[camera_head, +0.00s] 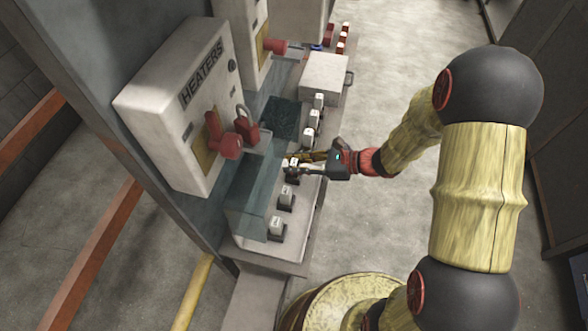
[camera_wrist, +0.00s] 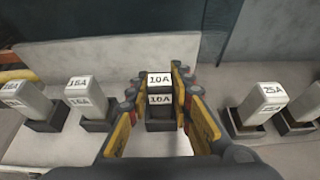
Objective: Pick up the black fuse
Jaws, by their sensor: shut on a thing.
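The black fuse (camera_wrist: 160,89), with white 10A labels on its top and front, stands upright between the fingers in the middle of the wrist view. Its dark base (camera_wrist: 160,113) shows below the front label. My gripper (camera_head: 303,163) reaches in from the right over the fuse row in the head view. In the wrist view its yellow and dark fingers are shut on the black fuse from both sides. In the head view the fingers largely hide this fuse. I cannot tell whether the fuse is still seated in its base.
White 16A fuses (camera_wrist: 87,92) stand to the left and white 25A fuses (camera_wrist: 262,101) to the right, in dark holders on the shelf. A clear cover (camera_head: 247,190) stands close behind the row. The HEATERS box (camera_head: 165,125) with red handles is beside it. Floor to the right is free.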

